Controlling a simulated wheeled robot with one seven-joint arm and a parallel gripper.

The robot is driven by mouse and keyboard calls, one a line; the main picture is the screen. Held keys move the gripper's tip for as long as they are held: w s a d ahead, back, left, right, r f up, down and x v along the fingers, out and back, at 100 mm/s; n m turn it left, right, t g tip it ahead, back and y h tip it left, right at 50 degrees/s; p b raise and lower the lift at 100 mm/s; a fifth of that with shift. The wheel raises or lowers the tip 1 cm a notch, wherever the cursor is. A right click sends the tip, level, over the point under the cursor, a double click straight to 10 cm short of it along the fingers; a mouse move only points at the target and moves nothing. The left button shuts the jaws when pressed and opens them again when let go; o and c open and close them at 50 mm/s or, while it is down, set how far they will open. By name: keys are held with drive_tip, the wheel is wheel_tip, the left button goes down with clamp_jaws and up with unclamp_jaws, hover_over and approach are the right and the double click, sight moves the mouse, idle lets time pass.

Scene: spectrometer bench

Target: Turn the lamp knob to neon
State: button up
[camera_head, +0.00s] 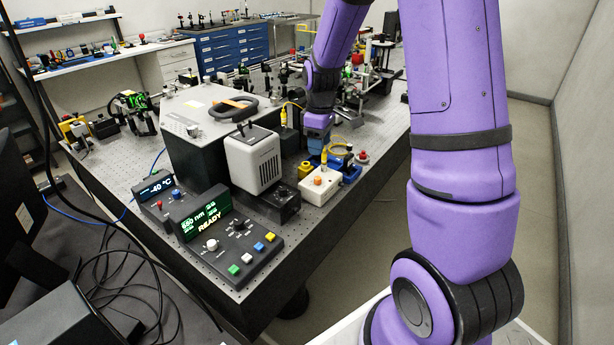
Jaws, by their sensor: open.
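The light grey vented housing (254,162), which looks like the lamp, stands on the bench on a dark base (284,203). No neon marking can be read at this size. A control box (228,245) in front of it carries a pale round knob (212,245), a smaller dark knob (238,226), coloured buttons and a green display reading "650 nm" and "READY". I cannot tell which knob is the lamp knob. My gripper (318,139) points down to the right of the grey housing, above a small white box (320,184) with an orange button. It is open; its fingertips are small and unclear.
A second small display box (160,198) reads "-40 °C". A large dark box with a grey lid (190,110) stands behind the lamp, with an orange-and-black ring-shaped item on it. Yellow and blue parts crowd my gripper. The perforated bench (290,245) is clear along its front right edge.

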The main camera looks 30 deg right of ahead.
sight(318, 178)
wheel_tip(318, 178, down, 11)
drive_tip(key=shift+w+f, duration=0.15)
idle(0.4)
drive_tip(key=shift+c, duration=0.2)
clamp_jaws()
